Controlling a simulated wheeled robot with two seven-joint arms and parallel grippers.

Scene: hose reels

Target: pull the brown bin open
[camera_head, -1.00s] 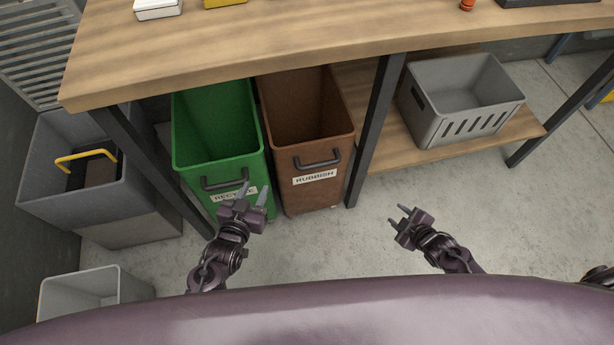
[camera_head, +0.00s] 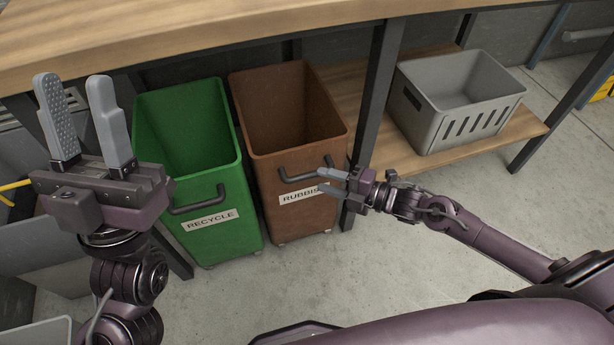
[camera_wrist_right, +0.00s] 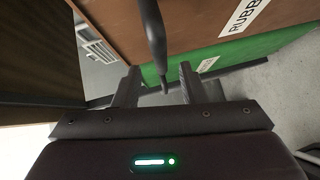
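The brown bin (camera_head: 270,200) stands under the workbench with a RUBBISH label and a dark bar handle (camera_head: 290,174) on its front. My right gripper (camera_head: 322,180) is at the right end of this handle, its fingers apart. In the right wrist view, the handle (camera_wrist_right: 155,40) runs down toward the gap between the open fingers (camera_wrist_right: 157,88). Whether it touches either finger I cannot tell. My left gripper (camera_head: 74,90) is raised at the left, open and empty, well away from the brown bin.
A green RECYCLE bin (camera_head: 245,215) stands close to the left of the brown bin. A black bench leg (camera_head: 375,100) is just to its right. A grey crate (camera_head: 435,120) sits on the low shelf. The floor in front is bare.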

